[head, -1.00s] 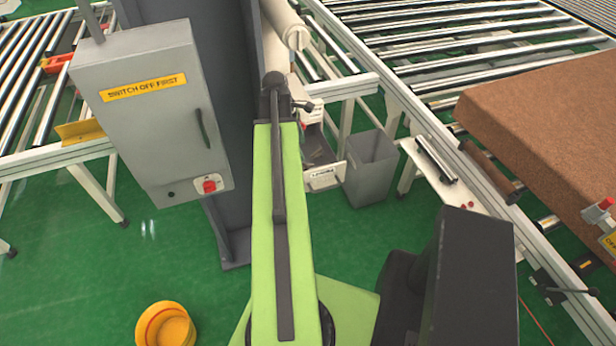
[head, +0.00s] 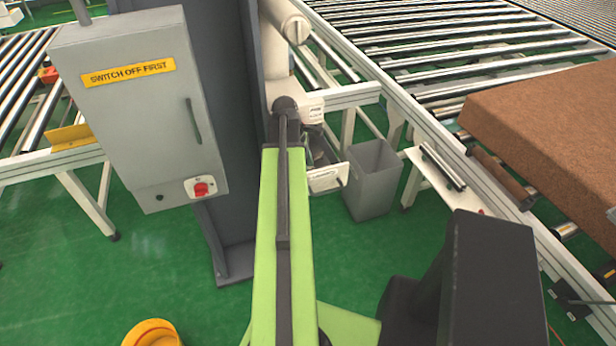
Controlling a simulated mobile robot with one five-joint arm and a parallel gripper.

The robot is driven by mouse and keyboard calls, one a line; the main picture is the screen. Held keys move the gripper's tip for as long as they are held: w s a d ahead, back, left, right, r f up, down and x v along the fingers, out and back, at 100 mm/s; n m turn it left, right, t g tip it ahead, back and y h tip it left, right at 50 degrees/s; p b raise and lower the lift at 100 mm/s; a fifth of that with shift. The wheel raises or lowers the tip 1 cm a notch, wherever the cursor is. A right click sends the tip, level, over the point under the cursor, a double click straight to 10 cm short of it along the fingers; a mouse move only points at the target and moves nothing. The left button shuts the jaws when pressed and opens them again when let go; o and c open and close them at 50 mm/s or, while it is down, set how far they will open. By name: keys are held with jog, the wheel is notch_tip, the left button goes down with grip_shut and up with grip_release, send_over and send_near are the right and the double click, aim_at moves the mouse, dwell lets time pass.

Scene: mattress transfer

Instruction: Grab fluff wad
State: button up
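No fluff wad can be made out in the head view. My green arm reaches forward up the middle of the picture, and its dark far joint is in front of a white unit (head: 297,88). Dark parts beside that joint, over a small open white drawer or tray (head: 328,179), may belong to my gripper. Its fingers cannot be made out, so I cannot see whether it is open or shut. The inside of the drawer is dark and partly hidden by my arm.
A grey open bin (head: 372,183) stands right of the drawer. A grey switch cabinet (head: 140,110) and dark column (head: 225,130) stand left. Roller conveyors (head: 440,50) and a brown mattress block (head: 550,120) are at right. A yellow round object (head: 152,333) is at bottom left.

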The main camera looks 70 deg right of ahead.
jog(key=shift+c, duration=0.4)
grip_shut()
notch_tip(320, 180, up, 10)
jog(key=p, duration=1)
jog(key=shift+r, duration=0.2)
jog(key=shift+f, duration=0.15)
